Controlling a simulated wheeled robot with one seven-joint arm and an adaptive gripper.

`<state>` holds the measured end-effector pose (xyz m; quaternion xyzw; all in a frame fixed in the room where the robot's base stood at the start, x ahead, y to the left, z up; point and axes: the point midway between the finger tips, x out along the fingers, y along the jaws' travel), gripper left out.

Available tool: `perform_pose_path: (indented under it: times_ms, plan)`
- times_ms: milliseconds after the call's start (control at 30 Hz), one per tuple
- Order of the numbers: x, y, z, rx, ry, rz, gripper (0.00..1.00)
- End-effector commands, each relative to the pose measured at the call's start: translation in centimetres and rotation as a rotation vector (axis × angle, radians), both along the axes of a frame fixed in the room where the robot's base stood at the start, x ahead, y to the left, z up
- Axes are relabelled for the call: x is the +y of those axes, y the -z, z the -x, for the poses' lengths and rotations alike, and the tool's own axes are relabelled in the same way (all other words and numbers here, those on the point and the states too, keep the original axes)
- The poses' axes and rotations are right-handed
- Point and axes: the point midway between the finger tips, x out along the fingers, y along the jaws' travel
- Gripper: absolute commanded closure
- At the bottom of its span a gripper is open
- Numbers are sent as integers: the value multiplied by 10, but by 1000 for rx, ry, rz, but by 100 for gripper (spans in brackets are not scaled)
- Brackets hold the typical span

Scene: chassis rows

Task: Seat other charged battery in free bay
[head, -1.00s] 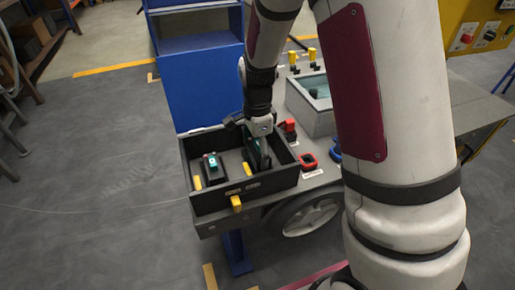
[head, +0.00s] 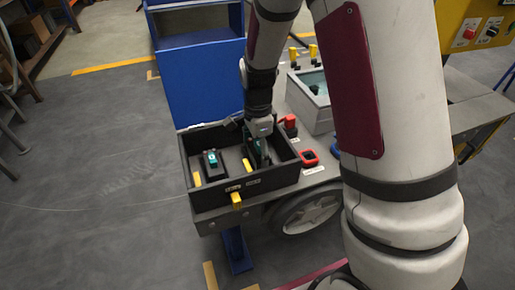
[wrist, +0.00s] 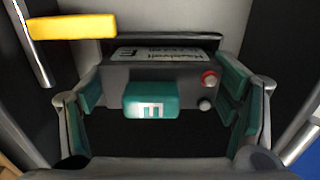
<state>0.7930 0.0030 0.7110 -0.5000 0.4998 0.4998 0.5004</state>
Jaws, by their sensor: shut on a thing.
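A black two-bay box (head: 283,175) sits at the front of the cart. One dark battery with a teal face (head: 211,163) stands in its left bay. My gripper (head: 260,138) is over the right part of the box, pointing down, shut on a second dark battery (head: 255,152).
Yellow levers (head: 197,179) stand at the bays, and a yellow tab (head: 236,201) is on the box front. A red square part (head: 309,157) and a red block (head: 290,121) lie right of the box. A grey bin (head: 311,105) is behind. A blue panel (head: 200,85) rises behind the box.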

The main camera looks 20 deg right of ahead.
Motion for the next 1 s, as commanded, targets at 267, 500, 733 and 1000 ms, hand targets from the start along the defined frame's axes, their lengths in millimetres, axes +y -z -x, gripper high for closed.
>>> perform_pose_path:
  times_ms: [267, 500, 733, 1000]
  plan:
    - [0, 3, 0, -1, 0, 0, 0]
    - [0, 3, 0, 0, 0, 0, 0]
    - [0, -7, 0, -1, -1, 0, 0]
    - [0, -58, -1, -5, -2, -1, 0]
